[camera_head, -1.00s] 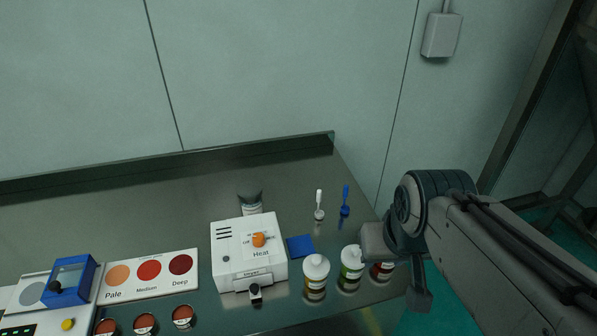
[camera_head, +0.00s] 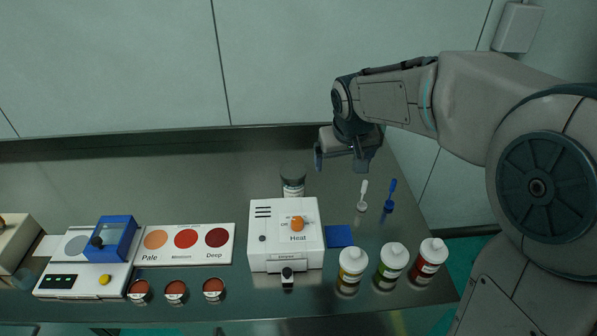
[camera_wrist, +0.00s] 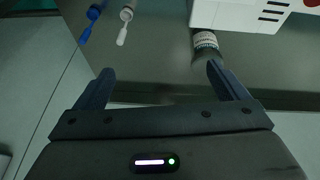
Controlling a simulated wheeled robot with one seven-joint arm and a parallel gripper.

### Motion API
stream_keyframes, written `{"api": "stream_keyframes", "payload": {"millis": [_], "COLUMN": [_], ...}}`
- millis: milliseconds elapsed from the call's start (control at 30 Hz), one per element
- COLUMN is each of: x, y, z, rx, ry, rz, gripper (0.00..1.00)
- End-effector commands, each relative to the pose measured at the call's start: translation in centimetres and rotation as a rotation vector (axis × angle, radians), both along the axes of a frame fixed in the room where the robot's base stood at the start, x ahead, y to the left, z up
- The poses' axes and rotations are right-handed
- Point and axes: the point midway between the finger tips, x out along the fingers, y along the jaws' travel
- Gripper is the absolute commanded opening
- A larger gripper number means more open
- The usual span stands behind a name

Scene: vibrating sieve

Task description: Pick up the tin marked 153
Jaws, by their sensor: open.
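Three small round tins with red-brown contents stand in a row at the bench's front edge in the head view: a left tin (camera_head: 139,291), a middle tin (camera_head: 176,290) and a right tin (camera_head: 214,289). Their markings are too small to read, so I cannot tell which is 153. My gripper (camera_head: 342,162) is open and empty above the back right of the bench, well to the right of and behind the tins. Its two fingers also show spread apart in the wrist view (camera_wrist: 159,70), where no tin is visible.
A colour card (camera_head: 186,256) and a blue-lidded device (camera_head: 109,240) are left.

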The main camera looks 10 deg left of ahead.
Motion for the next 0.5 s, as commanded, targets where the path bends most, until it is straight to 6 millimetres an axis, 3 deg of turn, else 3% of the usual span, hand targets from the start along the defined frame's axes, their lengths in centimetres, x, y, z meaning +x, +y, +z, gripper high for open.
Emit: {"api": "stream_keyframes", "payload": {"millis": [100,300,500], "x": [2.7,5.6,6.8], "y": [4.0,9.3,11.9], "z": [-2.3,-5.1,-6.6], "rx": [0.023,0.064,0.09], "ry": [0.005,0.006,0.008], "rz": [0.055,0.116,0.142], "gripper": [0.93,0.93,0.93]}}
